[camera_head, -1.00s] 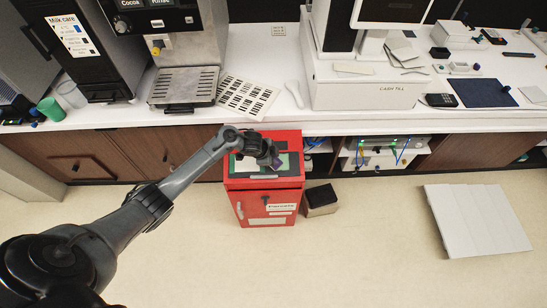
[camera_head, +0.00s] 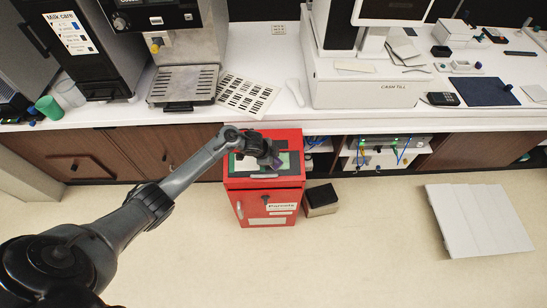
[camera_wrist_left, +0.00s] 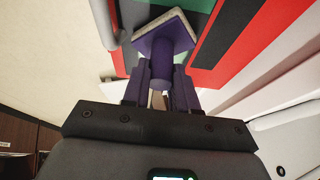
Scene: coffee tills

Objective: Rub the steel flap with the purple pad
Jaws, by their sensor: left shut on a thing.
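The red cabinet marked as for parcels (camera_head: 237,182) has a pale grey-green panel (camera_head: 247,164) in its dark top, which appears to be the steel flap; a grey bar handle (camera_head: 264,176) lies at its front edge. My left gripper (camera_head: 270,158) is over this top, shut on the stem of the purple pad (camera_head: 278,163). In the left wrist view the purple pad (camera_wrist_left: 160,42) is square with a pale face turned away from the gripper, toward the panel. I cannot tell whether that face touches it. My gripper and arm hide part of the panel. My right gripper is not in view.
The white counter (camera_head: 290,118) runs behind the cabinet, with a coffee machine (camera_head: 186,85) and a till (camera_head: 362,92). A small black-topped box (camera_head: 320,200) stands right of the cabinet. A pale slatted panel (camera_head: 478,220) lies on the floor to the right. The floor in front is clear.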

